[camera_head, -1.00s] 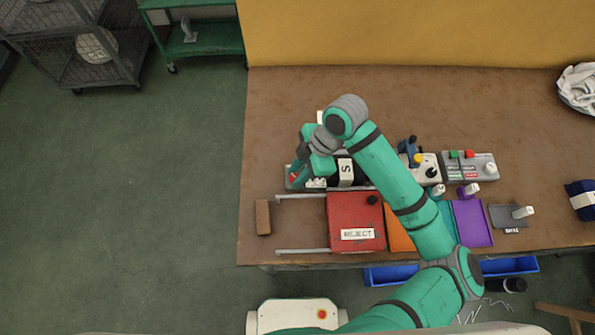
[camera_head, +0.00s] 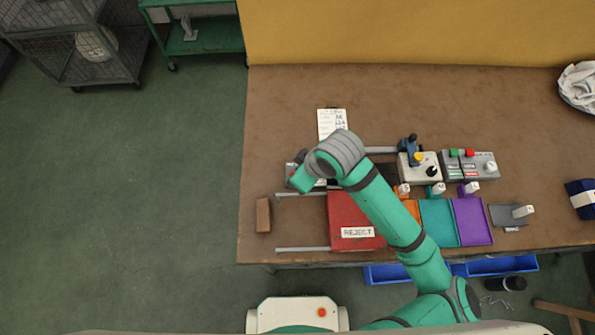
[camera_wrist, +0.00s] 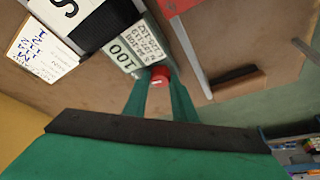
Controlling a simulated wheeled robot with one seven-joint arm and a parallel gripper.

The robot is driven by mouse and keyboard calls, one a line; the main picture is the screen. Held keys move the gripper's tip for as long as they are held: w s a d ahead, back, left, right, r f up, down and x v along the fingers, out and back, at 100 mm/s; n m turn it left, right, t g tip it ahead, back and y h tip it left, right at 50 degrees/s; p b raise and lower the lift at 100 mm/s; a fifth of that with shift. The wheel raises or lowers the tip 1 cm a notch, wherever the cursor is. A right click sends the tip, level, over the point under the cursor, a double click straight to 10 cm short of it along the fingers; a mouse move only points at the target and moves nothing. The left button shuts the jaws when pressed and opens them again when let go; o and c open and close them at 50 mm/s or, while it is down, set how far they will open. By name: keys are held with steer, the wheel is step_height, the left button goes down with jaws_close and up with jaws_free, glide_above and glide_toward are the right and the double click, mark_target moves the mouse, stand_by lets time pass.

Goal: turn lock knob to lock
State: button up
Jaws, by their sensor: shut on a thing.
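The red lock knob (camera_wrist: 160,75) shows in the wrist view, with a white mark on it. It sits at the end of a grey block (camera_wrist: 138,45) that carries printed labels. My gripper (camera_wrist: 160,88) has one finger on each side of the knob and is shut on it. In the head view my wrist covers the knob and most of the block.
The red REJECT tray (camera_head: 350,212) lies just in front, with a brown block (camera_head: 263,215) to its left. A control box (camera_head: 420,168) and a button panel (camera_head: 468,165) stand to the right. A paper card (camera_head: 331,122) lies behind.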

steer(key=shift+m+t+h, duration=0.3)
steer(key=shift+m, duration=0.7)
steer(key=o, duration=1)
steer(key=shift+o, duration=0.2)
steer(key=shift+d, duration=0.1)
